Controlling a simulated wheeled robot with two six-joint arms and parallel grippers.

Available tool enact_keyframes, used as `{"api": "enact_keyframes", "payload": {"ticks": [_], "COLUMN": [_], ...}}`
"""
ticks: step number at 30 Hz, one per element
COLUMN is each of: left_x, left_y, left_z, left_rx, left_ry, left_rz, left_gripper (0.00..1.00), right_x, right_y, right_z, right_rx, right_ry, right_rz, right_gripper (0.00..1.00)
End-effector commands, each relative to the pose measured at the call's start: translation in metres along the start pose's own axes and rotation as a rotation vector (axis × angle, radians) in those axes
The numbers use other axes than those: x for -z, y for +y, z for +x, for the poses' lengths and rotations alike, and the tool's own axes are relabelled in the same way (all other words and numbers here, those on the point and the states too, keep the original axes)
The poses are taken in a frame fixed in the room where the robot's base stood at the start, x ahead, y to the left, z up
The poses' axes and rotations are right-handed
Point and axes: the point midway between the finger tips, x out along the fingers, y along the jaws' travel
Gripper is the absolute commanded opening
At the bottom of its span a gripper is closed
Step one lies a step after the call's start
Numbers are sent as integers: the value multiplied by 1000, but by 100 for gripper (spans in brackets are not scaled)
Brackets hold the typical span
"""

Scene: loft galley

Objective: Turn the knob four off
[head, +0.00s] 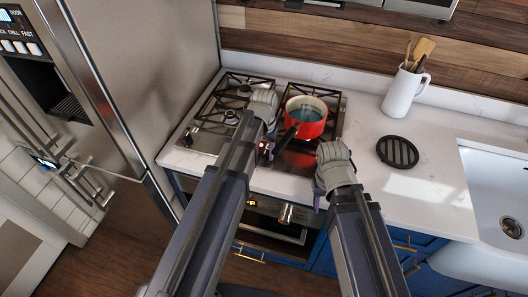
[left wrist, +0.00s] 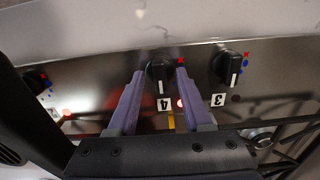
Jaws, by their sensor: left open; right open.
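Knob four (left wrist: 158,70) is a black knob above the printed label 4 in the left wrist view. Its white mark seems to point down toward the label, away from the red x at its upper right. A small red light glows beside the label. My left gripper (left wrist: 160,74) is open, with one purple finger on each side of the knob; I cannot tell whether they touch it. In the head view my left gripper (head: 266,152) is at the stove's front, and my arm hides the knob. My right gripper (head: 318,192) is near the counter edge, its fingers mostly hidden.
Knob three (left wrist: 227,67) is close to the right of knob four, and another knob (left wrist: 35,80) is at far left. A red pot (head: 306,118) stands on the stove. A round black trivet (head: 398,152), white utensil jug (head: 404,95) and sink (head: 495,190) are to the right.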

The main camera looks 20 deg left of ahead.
Motion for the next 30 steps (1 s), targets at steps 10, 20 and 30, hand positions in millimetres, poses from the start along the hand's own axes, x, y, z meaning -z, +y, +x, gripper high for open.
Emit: {"api": "enact_keyframes", "payload": {"ticks": [10,20,30], "left_x": [0,0,0], "left_y": [0,0,0], "left_z": [-18,-62,-79], "left_rx": [0,0,0], "left_ry": [0,0,0], "left_rz": [0,0,0], "left_gripper": [50,50,50], "right_x": [-1,-4,-5], "right_y": [2,6,7], "right_z": [-18,-62,-78], "right_rx": [0,0,1], "right_ry": [0,0,0], "right_rz": [-1,-2,1], "right_gripper": [50,50,50]}}
